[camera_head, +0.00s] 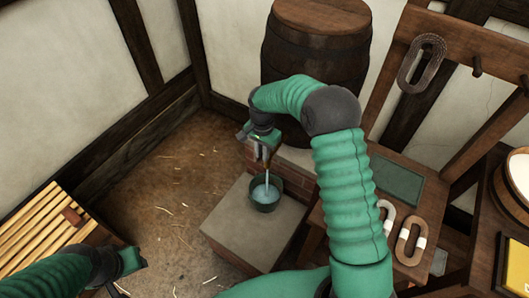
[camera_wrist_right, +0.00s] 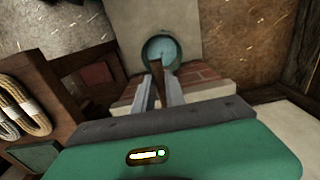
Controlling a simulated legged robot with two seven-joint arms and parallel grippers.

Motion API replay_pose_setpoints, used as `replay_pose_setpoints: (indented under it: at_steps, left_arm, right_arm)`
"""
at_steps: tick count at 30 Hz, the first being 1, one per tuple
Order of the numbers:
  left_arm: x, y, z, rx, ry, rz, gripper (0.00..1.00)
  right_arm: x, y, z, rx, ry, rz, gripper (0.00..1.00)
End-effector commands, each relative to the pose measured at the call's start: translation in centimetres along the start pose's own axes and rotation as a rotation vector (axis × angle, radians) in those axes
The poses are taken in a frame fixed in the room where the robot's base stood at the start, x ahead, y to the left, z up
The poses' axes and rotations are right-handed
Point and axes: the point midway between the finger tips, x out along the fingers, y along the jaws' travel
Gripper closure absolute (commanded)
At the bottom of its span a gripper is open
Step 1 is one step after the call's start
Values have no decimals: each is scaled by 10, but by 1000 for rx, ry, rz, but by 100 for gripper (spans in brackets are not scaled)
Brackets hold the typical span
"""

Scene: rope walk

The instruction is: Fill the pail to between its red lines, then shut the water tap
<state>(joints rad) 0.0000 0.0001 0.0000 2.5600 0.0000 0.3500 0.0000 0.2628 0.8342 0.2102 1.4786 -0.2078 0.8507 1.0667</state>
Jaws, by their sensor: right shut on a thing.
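The dark green pail (camera_head: 265,197) stands upright on a stone block, with pale blue water inside. It also shows in the right wrist view (camera_wrist_right: 160,52), beyond my fingertips. Its red lines cannot be made out. A thin pale stream falls into the pail from the tap, which my right gripper (camera_head: 262,143) mostly hides. In the right wrist view my right gripper (camera_wrist_right: 161,92) is shut on a narrow brown piece (camera_wrist_right: 156,78), seemingly the tap's handle. My left gripper (camera_head: 132,262) is low at the left, away from the pail; its jaws are unclear.
The stone block (camera_head: 228,232) stands before low brickwork (camera_head: 295,180). A barrel (camera_head: 315,50) is behind my right arm. A wooden rack (camera_head: 410,175) with rope coils (camera_head: 410,240) is at right. Slats (camera_head: 35,230) lie at left. The straw-strewn floor (camera_head: 165,195) between is open.

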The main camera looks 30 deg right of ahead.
Motion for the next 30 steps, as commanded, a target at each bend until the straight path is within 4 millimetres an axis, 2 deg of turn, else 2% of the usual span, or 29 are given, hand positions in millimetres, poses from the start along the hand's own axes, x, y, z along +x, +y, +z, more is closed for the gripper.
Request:
replay_pose_setpoints:
  at_steps: [18, 30]
  left_arm:
    - [-34, 0, -8, 0, 0, 0, 64]
    - [-42, 0, -10, 0, 0, 0, 64]
  right_arm:
    - [-3, -35, -11, 540, 4, -4, 100]
    - [-2, -46, -19, 751, 3, -6, 100]
